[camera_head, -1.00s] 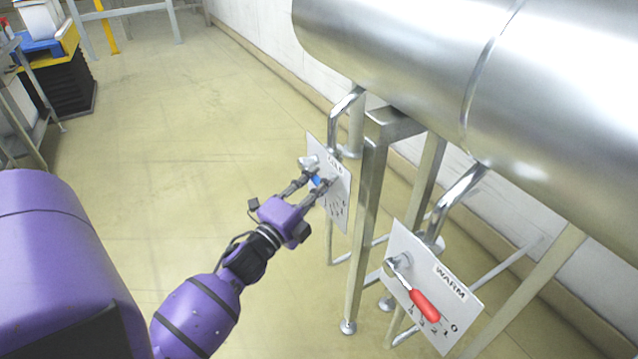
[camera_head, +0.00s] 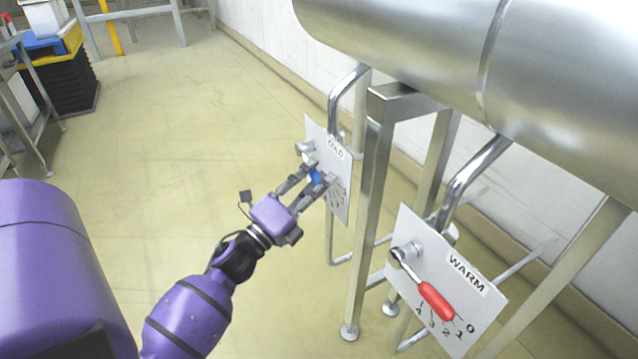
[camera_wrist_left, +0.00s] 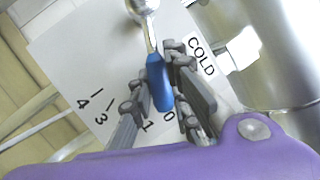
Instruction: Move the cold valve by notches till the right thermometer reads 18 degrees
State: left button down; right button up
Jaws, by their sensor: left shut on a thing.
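The cold valve's blue handle (camera_head: 314,177) hangs from a metal pivot on the white COLD panel (camera_head: 341,172). My left gripper (camera_head: 317,182) is shut on this handle. In the left wrist view, the blue handle (camera_wrist_left: 158,82) lies between the two grey fingers of the left gripper (camera_wrist_left: 160,90). Its lower end is near the marks 0 and 1. The marks 3 and 4 show to the left, and the mark 2 is hidden by a finger. No thermometer is in view. My right gripper is not in view.
The WARM panel (camera_head: 457,285) with its red-handled valve (camera_head: 436,301) stands to the right, nearer to me. A metal leg (camera_head: 366,230) stands between the panels, under a large steel tank (camera_head: 480,60). The floor left of the panels is clear.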

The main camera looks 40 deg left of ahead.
pick_arm(q)
jog(key=shift+f, duration=0.15)
jog(key=c, duration=1.9)
grip_release()
jog(key=shift+o, duration=1.2)
jog(key=shift+a, duration=0.1)
jog(key=shift+s, duration=0.4)
jog(key=d+v, duration=0.1)
jog(key=v, duration=1)
jog(key=shift+a, duration=0.5)
jog(key=shift+s, duration=0.1)
